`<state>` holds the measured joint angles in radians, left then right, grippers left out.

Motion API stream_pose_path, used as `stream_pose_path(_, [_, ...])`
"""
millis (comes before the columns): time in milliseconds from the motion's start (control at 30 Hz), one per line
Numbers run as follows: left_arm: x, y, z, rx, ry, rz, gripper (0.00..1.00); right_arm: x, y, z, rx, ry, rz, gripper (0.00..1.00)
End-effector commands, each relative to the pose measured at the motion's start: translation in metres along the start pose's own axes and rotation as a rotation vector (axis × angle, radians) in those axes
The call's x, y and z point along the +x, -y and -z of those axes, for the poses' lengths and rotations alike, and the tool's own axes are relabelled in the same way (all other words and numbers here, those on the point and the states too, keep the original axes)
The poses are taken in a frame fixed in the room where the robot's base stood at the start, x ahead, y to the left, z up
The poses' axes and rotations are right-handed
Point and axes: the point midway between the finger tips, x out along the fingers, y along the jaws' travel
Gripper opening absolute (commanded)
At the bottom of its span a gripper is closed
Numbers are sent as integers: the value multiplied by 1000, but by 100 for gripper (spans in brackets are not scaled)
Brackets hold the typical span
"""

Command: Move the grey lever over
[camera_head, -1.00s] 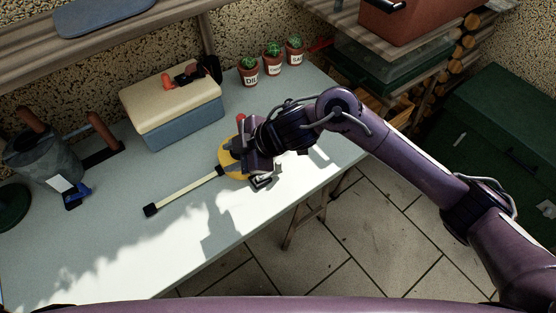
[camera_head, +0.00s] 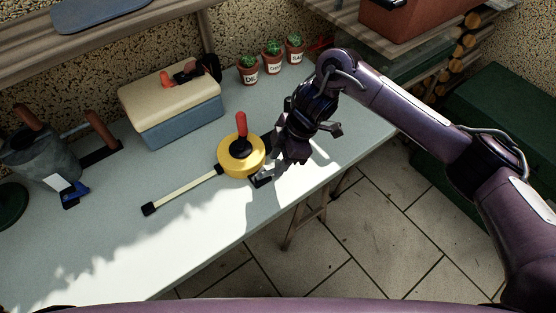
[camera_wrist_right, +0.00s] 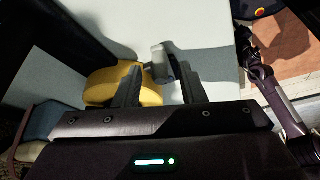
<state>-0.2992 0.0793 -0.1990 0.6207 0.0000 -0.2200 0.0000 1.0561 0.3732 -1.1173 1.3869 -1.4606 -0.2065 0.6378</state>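A yellow round base (camera_head: 229,163) with a black hub and an upright red handle (camera_head: 241,124) sits on the table. A pale bar (camera_head: 186,189) with a black end runs from it to the lower left. A short grey lever (camera_head: 262,178) sticks out at the base's lower right; it also shows in the right wrist view (camera_wrist_right: 160,63). My right gripper (camera_head: 279,170) is open, just right of the base, with its fingertips close to the grey lever. In the wrist view the lever appears between and beyond the fingertips (camera_wrist_right: 162,85); contact cannot be told. My left gripper is out of view.
On the pale table (camera_head: 110,235) stand a cream and blue box (camera_head: 172,108), several small potted cacti (camera_head: 272,60) at the back, and a grey bucket-like container (camera_head: 42,160) at left. The table's front edge is close to the lever. The table's front left is clear.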

Motion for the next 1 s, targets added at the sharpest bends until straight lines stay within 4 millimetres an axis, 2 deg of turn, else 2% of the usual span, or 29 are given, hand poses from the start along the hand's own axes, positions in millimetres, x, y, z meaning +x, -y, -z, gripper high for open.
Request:
stream_pose_path(333, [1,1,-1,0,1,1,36,6,0,1,-1,0,-2,37])
stream_pose_path(633, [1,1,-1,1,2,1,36,6,0,0,-1,0,-1,0])
stream_pose_path(833, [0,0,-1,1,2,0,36,5,0,0,4,0,-3,0])
stream_pose_path(1000, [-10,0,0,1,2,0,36,3,3,0,39,0,-15,0])
